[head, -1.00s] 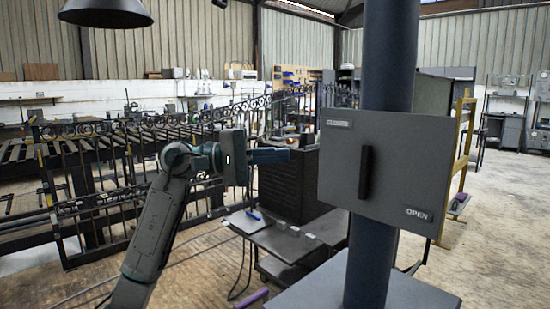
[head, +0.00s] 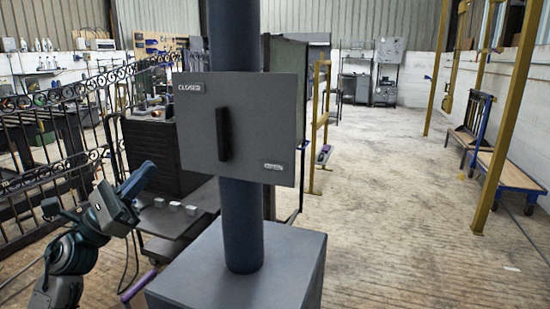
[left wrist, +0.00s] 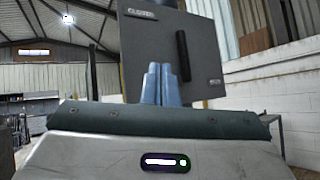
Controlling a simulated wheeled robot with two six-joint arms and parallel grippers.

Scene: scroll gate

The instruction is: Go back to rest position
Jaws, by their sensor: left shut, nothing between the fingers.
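A grey panel (head: 262,122) with a dark upright handle (head: 223,134) is fixed to a dark blue post. It has a "CLOSED" label (head: 190,87) at upper left and a small label at lower right. My left gripper (head: 143,181) is low and left of the panel, apart from it, tilted up. In the left wrist view its two blue fingers (left wrist: 158,84) are together and empty, with the panel (left wrist: 148,45) and handle (left wrist: 183,55) beyond them. My right gripper is in neither view.
A low dark workbench (head: 170,220) with small blocks (head: 175,206) stands behind my left gripper. A black iron railing (head: 45,150) is at the left. Yellow posts (head: 508,120) and a wheeled cart (head: 508,172) are at the right. The floor between is clear.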

